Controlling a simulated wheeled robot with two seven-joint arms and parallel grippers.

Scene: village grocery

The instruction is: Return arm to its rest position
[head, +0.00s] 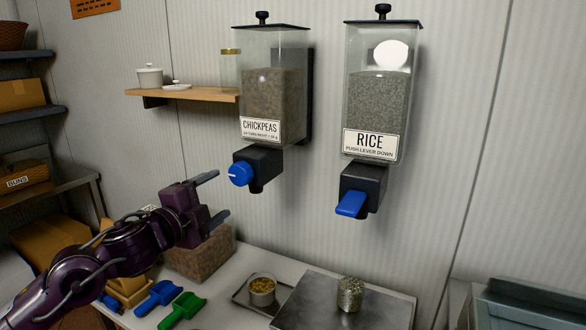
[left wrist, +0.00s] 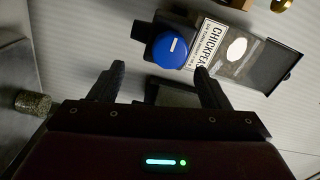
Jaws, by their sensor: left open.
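My left gripper (head: 214,198) is open and empty, raised at the left of the chickpeas dispenser (head: 273,92) and a little short of its blue round knob (head: 241,174). In the left wrist view the two fingers (left wrist: 158,85) are spread with nothing between them, and the blue knob (left wrist: 170,50) lies beyond them, apart from the fingertips. My left arm comes in from the lower left. My right gripper is in neither view.
The rice dispenser (head: 381,105) with a blue lever (head: 351,204) hangs to the right. Below, a metal plate (head: 322,306) bears a filled container (head: 350,293). A cup (head: 262,290) stands on a small tray. Green (head: 182,308) and blue scoops (head: 155,297) lie left. A wooden shelf (head: 205,94) is behind.

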